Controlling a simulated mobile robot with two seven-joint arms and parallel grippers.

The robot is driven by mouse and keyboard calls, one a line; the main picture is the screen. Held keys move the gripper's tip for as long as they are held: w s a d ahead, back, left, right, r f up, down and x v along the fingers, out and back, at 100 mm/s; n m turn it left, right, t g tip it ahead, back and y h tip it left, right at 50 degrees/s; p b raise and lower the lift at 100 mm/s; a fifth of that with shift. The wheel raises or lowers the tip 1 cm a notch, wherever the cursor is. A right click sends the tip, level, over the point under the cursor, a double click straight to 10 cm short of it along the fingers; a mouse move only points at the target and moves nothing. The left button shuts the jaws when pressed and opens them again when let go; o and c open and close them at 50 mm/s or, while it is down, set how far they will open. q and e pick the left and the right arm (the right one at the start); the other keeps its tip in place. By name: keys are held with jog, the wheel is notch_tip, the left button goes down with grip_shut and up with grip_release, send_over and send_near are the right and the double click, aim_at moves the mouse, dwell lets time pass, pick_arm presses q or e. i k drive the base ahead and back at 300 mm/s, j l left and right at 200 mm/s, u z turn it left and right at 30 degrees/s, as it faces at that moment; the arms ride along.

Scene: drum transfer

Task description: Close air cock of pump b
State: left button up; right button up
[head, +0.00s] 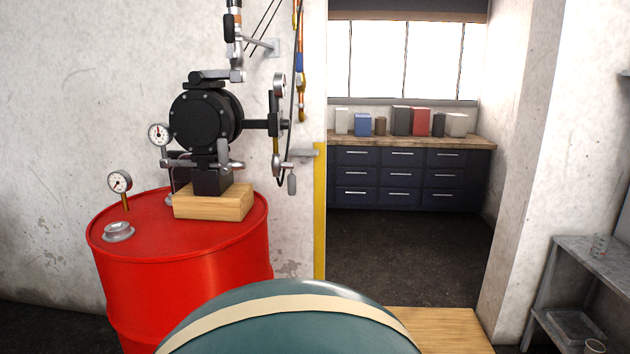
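A black round-faced pump (202,120) sits on a wooden block (214,203) on top of a red drum (190,270), at the left in the head view. It carries no label I can read, so I cannot tell whether it is pump b. Pipes and fittings run along its right side, with a grey lever (303,153) beside the wall edge and a grey handle (292,184) hanging below. I cannot tell which fitting is the air cock, nor whether it is open or closed. Neither of my grippers is in view.
A large teal rounded shape with a cream band (290,306) fills the bottom middle. Gauges (120,182) stand on and around the drum. A doorway with a yellow edge (320,220) opens onto clear dark floor and blue cabinets (400,180). Metal shelving (590,262) stands at right.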

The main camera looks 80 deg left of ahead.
aim_at(291, 179)
jog(key=u, duration=2.75)
jog(key=i+l, duration=0.35)
jog(key=i, duration=0.25)
